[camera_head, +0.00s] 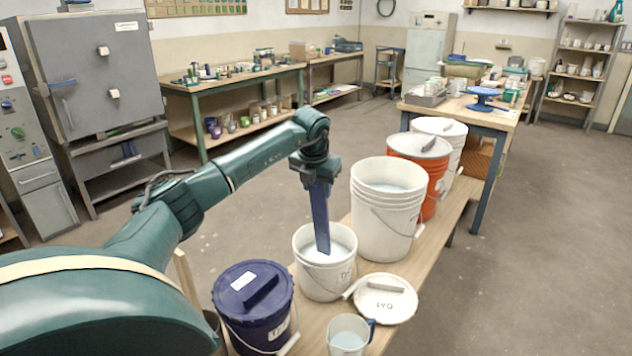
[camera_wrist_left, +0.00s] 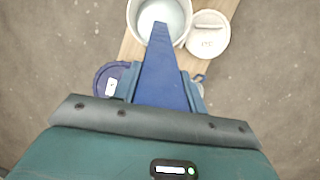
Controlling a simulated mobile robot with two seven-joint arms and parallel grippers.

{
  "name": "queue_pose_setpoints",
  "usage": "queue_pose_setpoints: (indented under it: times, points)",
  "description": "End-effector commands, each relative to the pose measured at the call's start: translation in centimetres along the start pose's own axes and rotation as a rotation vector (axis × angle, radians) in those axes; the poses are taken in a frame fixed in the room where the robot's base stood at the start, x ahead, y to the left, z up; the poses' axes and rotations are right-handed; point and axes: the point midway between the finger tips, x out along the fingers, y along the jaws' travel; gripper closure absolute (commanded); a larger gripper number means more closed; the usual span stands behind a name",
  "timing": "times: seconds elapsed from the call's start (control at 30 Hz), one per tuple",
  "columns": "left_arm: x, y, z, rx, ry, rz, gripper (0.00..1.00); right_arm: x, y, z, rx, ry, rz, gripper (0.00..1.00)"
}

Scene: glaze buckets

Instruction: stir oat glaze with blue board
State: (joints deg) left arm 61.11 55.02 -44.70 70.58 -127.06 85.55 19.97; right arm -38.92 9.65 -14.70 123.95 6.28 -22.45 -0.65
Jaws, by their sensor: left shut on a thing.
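My left gripper (camera_head: 315,172) is shut on the blue board (camera_head: 321,220), which hangs down nearly upright. The board's lower end is inside the small white bucket of pale glaze (camera_head: 323,282) and appears to reach the liquid. In the left wrist view the blue board (camera_wrist_left: 163,72) runs from my gripper (camera_wrist_left: 168,95) to over the open bucket (camera_wrist_left: 133,20). A white lid marked "OAT" (camera_head: 386,304) lies on the bench beside the bucket; it also shows in the left wrist view (camera_wrist_left: 209,42). My right gripper is not in view.
A dark blue lidded bucket (camera_head: 252,312) stands at the near left of the open one. A clear jug (camera_head: 348,338) is in front. A large open white bucket (camera_head: 384,225), an orange bucket (camera_head: 432,185) and a white lidded bucket (camera_head: 452,131) stand behind on the bench (camera_head: 447,202).

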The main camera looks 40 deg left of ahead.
Motion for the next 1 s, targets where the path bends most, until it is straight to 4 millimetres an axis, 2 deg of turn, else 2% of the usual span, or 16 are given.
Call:
queue_pose_setpoints:
  times: [0.57, 1.0]
  points:
    - [6.0, -0.1, 0.0, -0.001, -0.002, -0.001, 0.90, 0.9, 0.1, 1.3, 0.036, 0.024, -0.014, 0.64]
    - [10.4, -0.1, 0.0, -0.001, -0.002, 0.000, 0.90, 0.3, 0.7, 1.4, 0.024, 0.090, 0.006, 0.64]
